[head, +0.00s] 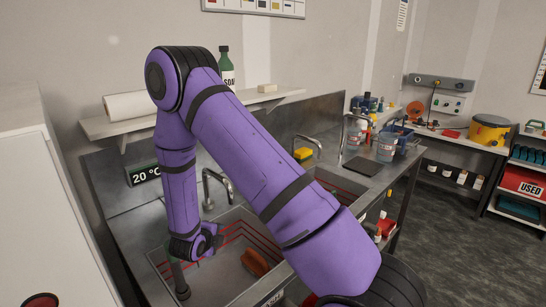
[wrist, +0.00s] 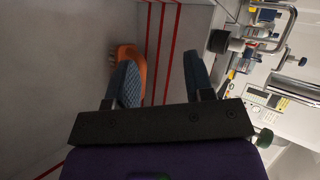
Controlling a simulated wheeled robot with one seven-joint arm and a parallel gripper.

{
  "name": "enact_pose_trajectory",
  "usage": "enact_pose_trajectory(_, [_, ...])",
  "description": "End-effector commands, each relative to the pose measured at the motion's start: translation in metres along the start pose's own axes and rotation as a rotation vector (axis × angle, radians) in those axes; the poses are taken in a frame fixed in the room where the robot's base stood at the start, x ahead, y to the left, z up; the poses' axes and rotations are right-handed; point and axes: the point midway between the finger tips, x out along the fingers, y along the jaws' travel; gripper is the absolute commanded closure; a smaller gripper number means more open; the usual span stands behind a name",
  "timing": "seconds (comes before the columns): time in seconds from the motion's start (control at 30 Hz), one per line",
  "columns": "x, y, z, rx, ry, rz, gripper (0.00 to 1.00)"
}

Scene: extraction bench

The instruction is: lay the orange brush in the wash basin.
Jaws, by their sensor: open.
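The orange brush (head: 255,262) lies in the wash basin (head: 222,282), towards its right side in the head view. In the wrist view the brush (wrist: 129,53) is partly hidden behind the left finger. The basin's grey floor (wrist: 75,75) and its wall with red lines also show there. My gripper (head: 216,240) is low over the basin, left of the brush in the head view. In the wrist view my gripper (wrist: 160,70) has its fingers wide apart with nothing between them. I cannot tell whether the left finger touches the brush.
A shelf (head: 268,100) with a green soap bottle (head: 226,70) runs along the wall.

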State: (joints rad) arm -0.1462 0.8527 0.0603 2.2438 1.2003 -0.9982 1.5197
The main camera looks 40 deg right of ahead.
Motion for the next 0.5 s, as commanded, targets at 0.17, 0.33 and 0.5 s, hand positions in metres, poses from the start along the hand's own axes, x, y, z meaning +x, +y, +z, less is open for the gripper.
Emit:
enact_pose_trajectory(0.17, [-0.036,-0.048,0.032,-0.119,-0.176,0.098,0.52])
enact_pose_trajectory(0.33, [-0.077,-0.089,0.05,-0.274,-0.35,0.156,0.52])
enact_pose_trajectory(0.5, [-0.125,-0.126,0.055,-0.456,-0.52,0.177,0.52])
